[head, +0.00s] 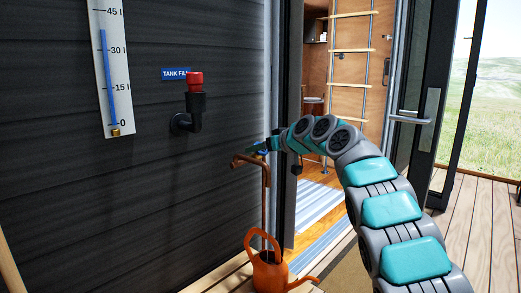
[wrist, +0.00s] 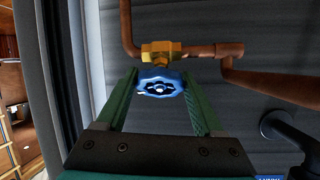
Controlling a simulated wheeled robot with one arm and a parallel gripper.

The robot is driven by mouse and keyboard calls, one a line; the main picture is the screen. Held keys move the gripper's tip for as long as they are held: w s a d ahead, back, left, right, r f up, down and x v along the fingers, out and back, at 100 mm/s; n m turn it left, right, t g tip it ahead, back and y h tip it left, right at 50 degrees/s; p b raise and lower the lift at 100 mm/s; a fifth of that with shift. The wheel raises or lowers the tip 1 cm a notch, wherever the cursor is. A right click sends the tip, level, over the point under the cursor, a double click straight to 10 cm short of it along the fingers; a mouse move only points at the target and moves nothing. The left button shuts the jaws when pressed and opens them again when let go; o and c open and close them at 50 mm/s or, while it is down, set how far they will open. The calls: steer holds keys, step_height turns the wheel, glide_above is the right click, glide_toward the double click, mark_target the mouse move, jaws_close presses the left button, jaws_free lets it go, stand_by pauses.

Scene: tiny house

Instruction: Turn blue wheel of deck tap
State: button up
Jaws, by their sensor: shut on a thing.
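The deck tap has a brass body (wrist: 161,53) on a copper pipe in the wrist view. Its blue wheel (wrist: 160,90) sits just below the brass body in that picture, between the two green fingers of my gripper (wrist: 160,78). My gripper is shut on the wheel, one finger on each side. In the head view the copper pipe (head: 264,200) rises along the dark wall with a spout bending to the left. My gripper (head: 264,146) is at the top of the pipe there and largely hides the wheel.
An orange watering can (head: 268,273) stands on the deck below the tap. A black elbow pipe with a red cap (head: 195,80) is on the wall under a tank fill sign (head: 175,73). A gauge (head: 109,65) hangs farther left. The open doorway is to the right.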

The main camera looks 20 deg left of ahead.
steer(key=c, duration=0.4)
steer(key=shift+m+t, duration=0.3)
steer(key=shift+m, duration=0.4)
steer(key=shift+c, duration=0.3)
steer(key=shift+r+m+h, duration=0.15)
steer(key=shift+m+h, duration=0.15)
steer(key=shift+m, duration=0.1)
steer(key=shift+m+t+h+p, duration=0.4)
steer(key=shift+m+t, duration=0.1)
steer(key=shift+m, duration=0.4)
steer(key=o, duration=1.4)
